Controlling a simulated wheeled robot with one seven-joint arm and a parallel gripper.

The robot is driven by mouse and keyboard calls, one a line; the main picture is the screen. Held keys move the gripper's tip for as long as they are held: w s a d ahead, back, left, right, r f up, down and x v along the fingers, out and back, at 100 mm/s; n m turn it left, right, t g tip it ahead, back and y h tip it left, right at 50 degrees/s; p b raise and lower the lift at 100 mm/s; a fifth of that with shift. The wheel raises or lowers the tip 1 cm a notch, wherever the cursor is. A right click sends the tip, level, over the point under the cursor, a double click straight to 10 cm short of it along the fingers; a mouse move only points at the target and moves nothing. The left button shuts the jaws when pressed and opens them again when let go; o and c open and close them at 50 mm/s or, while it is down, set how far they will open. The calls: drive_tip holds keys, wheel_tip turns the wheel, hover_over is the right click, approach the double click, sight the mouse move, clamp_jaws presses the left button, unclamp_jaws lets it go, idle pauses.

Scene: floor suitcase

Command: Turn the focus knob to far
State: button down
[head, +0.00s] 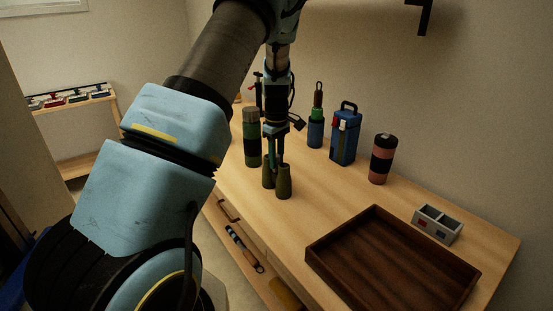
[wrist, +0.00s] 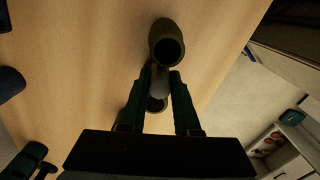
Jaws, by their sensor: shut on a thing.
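The dark green binoculars (head: 285,184) stand upright on the wooden table, with their two barrels side by side. In the wrist view, one barrel (wrist: 166,40) lies beyond my fingertips and the other shows partly between my fingers. My gripper (head: 277,162) points down over the binoculars from above. In the wrist view, my gripper (wrist: 160,76) has its two fingers on either side of the greyish focus knob (wrist: 159,85) between the barrels and is shut on it. The knob's markings cannot be seen, so its setting cannot be told.
A green and black flask (head: 251,140) stands just left of my gripper. A blue bottle (head: 315,134), a blue case (head: 344,136) and a pink and black tumbler (head: 382,160) stand along the wall. A brown tray (head: 318,251) and a small grey box (head: 438,224) are at right.

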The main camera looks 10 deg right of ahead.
drive_tip(key=m+b, duration=0.1)
drive_tip(key=m, duration=0.3)
drive_tip(key=shift+m, duration=0.3)
drive_tip(key=c, duration=0.6)
unclamp_jaws()
wheel_tip(320, 180, up, 11)
drive_tip(key=shift+f+b, duration=0.1)
drive_tip(key=shift+b, duration=0.9)
